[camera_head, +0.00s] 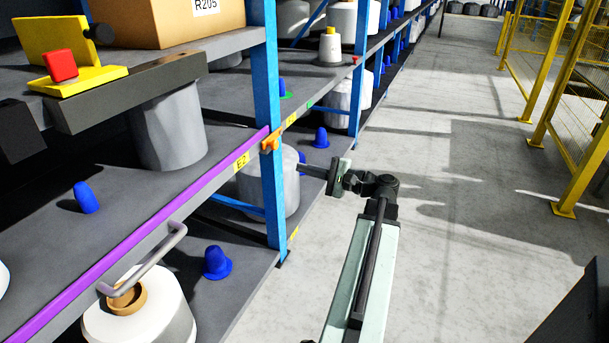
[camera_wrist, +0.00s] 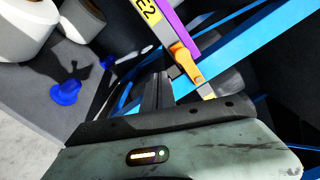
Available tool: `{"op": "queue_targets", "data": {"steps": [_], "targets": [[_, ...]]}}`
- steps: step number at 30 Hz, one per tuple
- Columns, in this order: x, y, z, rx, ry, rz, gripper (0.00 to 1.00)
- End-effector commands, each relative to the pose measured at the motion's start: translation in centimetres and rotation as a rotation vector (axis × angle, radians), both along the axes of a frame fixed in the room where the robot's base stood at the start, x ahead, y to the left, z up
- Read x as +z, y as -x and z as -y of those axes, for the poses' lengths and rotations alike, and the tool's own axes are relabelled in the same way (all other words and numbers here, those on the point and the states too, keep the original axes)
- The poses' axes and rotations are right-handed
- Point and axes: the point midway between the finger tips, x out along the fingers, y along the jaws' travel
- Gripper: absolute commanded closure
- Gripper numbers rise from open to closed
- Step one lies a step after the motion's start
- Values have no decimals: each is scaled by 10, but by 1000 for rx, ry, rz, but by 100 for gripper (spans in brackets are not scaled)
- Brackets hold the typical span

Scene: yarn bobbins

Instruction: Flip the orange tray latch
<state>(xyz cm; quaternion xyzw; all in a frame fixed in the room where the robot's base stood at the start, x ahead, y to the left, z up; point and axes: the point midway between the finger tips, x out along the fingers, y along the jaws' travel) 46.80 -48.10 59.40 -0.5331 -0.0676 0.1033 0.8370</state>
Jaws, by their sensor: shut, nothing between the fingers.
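The orange latch (camera_head: 270,141) sits at the right end of the purple strip (camera_head: 150,230), against the blue rack post (camera_head: 266,80). In the wrist view the latch (camera_wrist: 183,60) stands at the end of the purple strip, upper right of my fingers. My gripper (camera_head: 302,169) reaches left toward the post, to the right of the latch and slightly lower in the head view. My gripper (camera_wrist: 157,85) is shut and empty. No contact with the latch can be made out.
A yellow E2 label (camera_head: 241,163) is beside the latch. A grey bobbin (camera_head: 268,188) stands behind the post. A grey handle (camera_head: 145,260) juts out above a white bobbin (camera_head: 140,318). Blue cones (camera_head: 217,263) stand on the shelves. The aisle floor (camera_head: 450,220) at right is clear.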

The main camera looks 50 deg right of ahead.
Motion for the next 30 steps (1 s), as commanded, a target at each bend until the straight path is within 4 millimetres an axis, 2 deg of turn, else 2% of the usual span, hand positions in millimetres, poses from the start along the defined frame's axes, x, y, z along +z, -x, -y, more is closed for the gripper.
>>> {"op": "queue_targets", "data": {"steps": [9,15,19,30], "targets": [[0,-54,-13,2,2,-2,100],[0,-78,-19,0,2,-2,100],[0,-83,-20,-1,2,-2,100],[0,-83,-20,-2,1,-2,100]]}}
